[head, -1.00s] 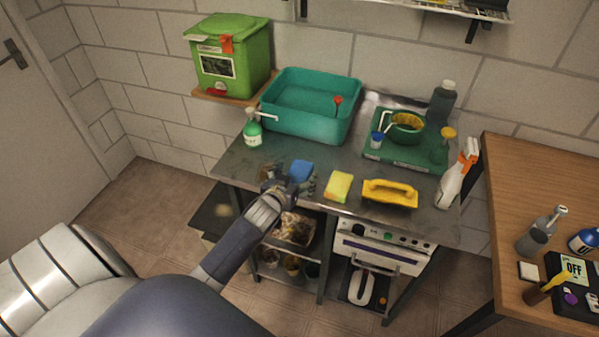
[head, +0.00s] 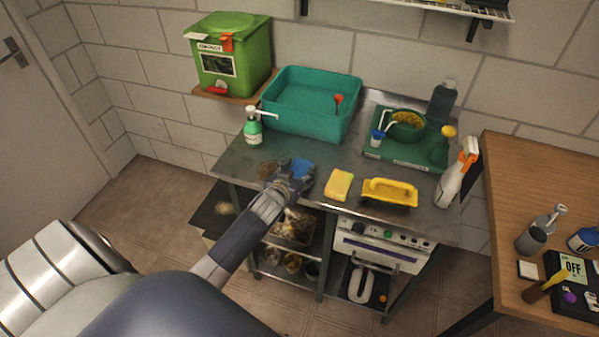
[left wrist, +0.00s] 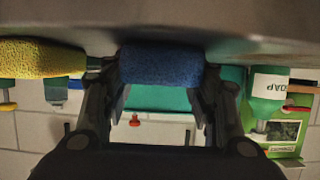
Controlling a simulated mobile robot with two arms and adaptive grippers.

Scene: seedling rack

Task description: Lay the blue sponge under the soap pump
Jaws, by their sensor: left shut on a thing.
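The blue sponge (head: 302,168) is near the front edge of the metal bench. My left gripper (head: 293,177) is at it in the head view and partly hides it. In the left wrist view, which looks upside down, the sponge (left wrist: 161,64) is between the two fingers, which are shut on it. The sponge is at or very close to the bench top. The soap pump (head: 252,130), a green bottle with a white label and white pump head, stands upright at the bench's left side. Its "SOAP" label shows in the left wrist view (left wrist: 269,86). My right gripper is not in view.
A teal basin (head: 310,122) stands behind, beside the soap pump. A yellow sponge (head: 339,185) and a yellow-handled float (head: 389,192) lie to the right. Bench between gripper and pump is otherwise clear.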

